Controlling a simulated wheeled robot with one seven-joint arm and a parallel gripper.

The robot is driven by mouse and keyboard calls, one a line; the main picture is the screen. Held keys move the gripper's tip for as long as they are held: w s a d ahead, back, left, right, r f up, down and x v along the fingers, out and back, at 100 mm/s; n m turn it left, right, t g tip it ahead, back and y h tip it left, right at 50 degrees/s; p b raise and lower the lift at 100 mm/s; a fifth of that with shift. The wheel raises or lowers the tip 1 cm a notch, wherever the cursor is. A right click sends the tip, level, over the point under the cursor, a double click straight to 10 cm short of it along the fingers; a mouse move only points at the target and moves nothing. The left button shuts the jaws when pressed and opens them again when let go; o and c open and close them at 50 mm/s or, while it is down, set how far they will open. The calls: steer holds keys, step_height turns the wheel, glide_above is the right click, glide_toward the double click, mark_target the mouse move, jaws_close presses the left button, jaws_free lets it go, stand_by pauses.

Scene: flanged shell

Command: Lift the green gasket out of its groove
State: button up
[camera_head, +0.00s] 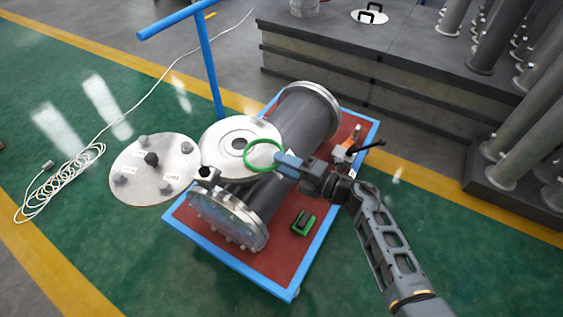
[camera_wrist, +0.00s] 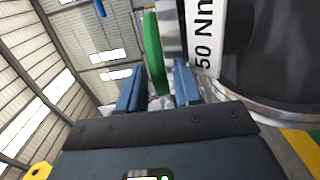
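My gripper (camera_head: 282,160) is at the ring's right edge. In the wrist view the gasket (camera_wrist: 153,55) shows edge-on as a green band beside a bright metal flange (camera_wrist: 170,35). The blue fingers of my gripper (camera_wrist: 160,88) stand apart, one on each side of the band. A gap shows between the band and the right finger.
The shell lies on a red cart (camera_head: 285,262) with a blue frame. A larger round cover (camera_head: 150,185) with knobs is at left. A green-black item (camera_head: 303,222) and an orange-grey tool (camera_head: 347,146) lie on the cart.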

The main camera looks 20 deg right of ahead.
jaws_close()
stand_by(0.7)
steer(key=s+d+r+p, duration=0.7)
steer(key=s+d+p, duration=0.1)
steer(key=s, duration=0.3)
steer(key=shift+s+d+r+p, duration=0.2)
steer(key=shift+r+p, duration=0.1)
steer(key=shift+p, duration=0.3)
stand_by(0.4)
